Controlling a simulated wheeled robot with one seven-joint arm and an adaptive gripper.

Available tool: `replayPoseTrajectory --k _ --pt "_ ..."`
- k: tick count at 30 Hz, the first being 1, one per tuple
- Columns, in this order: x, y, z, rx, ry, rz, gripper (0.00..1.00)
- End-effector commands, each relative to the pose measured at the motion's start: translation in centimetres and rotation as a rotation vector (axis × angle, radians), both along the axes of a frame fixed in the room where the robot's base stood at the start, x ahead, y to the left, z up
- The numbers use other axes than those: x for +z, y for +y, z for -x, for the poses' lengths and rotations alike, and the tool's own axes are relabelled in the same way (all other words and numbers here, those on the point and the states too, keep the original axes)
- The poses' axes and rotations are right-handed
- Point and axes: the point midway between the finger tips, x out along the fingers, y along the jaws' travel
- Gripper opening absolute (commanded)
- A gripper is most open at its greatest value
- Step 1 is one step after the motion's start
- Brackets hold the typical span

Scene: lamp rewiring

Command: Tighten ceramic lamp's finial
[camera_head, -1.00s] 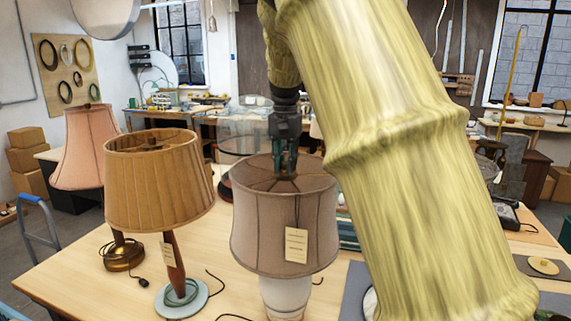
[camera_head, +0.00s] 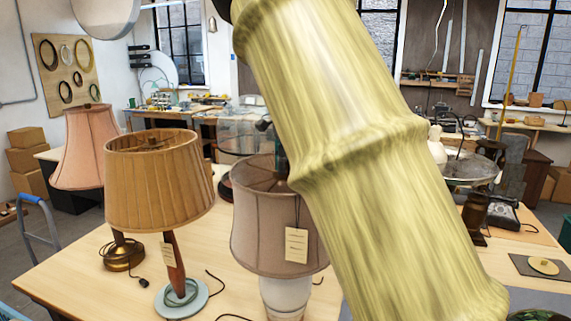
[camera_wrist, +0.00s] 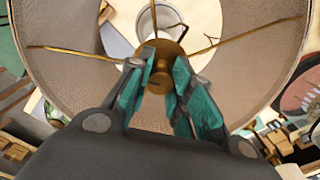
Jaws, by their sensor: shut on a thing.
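The ceramic lamp has a white base (camera_head: 286,294) and a taupe fabric shade (camera_head: 262,222) with a paper tag (camera_head: 296,246) hanging on it. In the wrist view I look down into the shade (camera_wrist: 75,75), with thin brass spokes meeting at a round brass hub. The brass finial (camera_wrist: 160,80) stands at that hub. My gripper (camera_wrist: 162,68) has its teal-padded fingers on both sides of the finial and is shut on it. In the head view my arm hides most of the gripper and the finial.
A lamp with a pleated tan shade (camera_head: 158,185) stands just left, and a pink-shaded lamp (camera_head: 85,150) is behind it. Cords lie on the wooden table (camera_head: 80,285). A dark mat with a round disc (camera_head: 543,266) lies at the right.

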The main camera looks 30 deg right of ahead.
Motion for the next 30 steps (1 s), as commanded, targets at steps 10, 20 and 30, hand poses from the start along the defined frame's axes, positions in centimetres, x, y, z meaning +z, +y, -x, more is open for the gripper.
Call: replayPoseTrajectory --k 10,20,30 --pt "0.09 -0.01 -0.01 -0.304 0.0 0.002 0.0" --pt "0.08 -0.03 -0.02 -0.492 -0.001 0.001 0.0" --pt "0.07 -0.02 -0.02 -0.557 -0.001 0.001 0.0"
